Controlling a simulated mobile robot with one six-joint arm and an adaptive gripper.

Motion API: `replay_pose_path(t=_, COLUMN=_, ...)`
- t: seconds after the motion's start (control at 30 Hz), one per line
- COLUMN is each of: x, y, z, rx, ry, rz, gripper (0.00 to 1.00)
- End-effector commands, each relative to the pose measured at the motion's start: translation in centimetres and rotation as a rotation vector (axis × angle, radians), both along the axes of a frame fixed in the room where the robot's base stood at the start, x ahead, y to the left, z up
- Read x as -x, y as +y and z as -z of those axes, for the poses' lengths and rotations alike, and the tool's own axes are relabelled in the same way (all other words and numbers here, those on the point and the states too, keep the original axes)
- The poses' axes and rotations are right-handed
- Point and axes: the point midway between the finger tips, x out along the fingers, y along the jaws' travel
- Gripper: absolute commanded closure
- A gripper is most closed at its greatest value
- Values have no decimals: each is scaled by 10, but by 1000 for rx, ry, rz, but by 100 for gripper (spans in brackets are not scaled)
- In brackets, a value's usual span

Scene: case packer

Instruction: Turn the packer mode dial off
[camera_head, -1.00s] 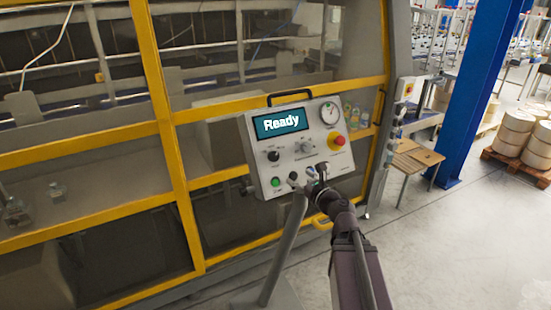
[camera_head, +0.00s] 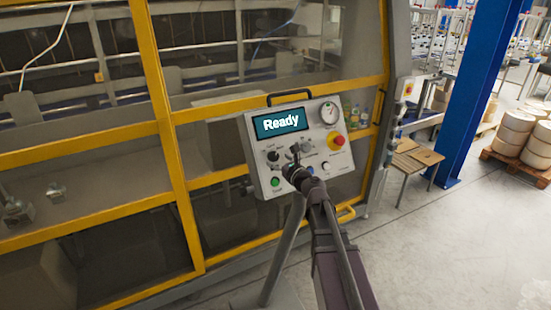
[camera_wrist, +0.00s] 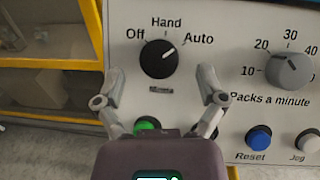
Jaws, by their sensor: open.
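The mode dial (camera_wrist: 159,58) is a round black knob on the grey control panel (camera_head: 262,181). Its white pointer line aims up and right, toward the word Auto; Off is at the left and Hand at the top. The dial also shows in the head view (camera_head: 272,156), left of my gripper (camera_head: 293,155). In the wrist view my gripper (camera_wrist: 161,78) is open and empty, with one finger low on each side of the dial. The fingers look apart from the knob.
The panel's screen (camera_head: 279,123) reads Ready. A grey packs-a-minute knob (camera_wrist: 290,70) is right of the dial. A green button (camera_wrist: 147,124) sits below the dial, partly hidden by my gripper. A blue Reset button (camera_wrist: 259,138) and red stop button (camera_head: 336,141) are also on the panel.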

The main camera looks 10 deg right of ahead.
Motion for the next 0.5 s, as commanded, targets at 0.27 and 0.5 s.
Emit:
replay_pose_path(t=0.27, x=-19, y=8, z=0, rx=0, ry=0, rz=0, gripper=10)
replay_pose_path(t=0.5, x=-20, y=8, z=0, rx=0, ry=0, rz=0, gripper=10)
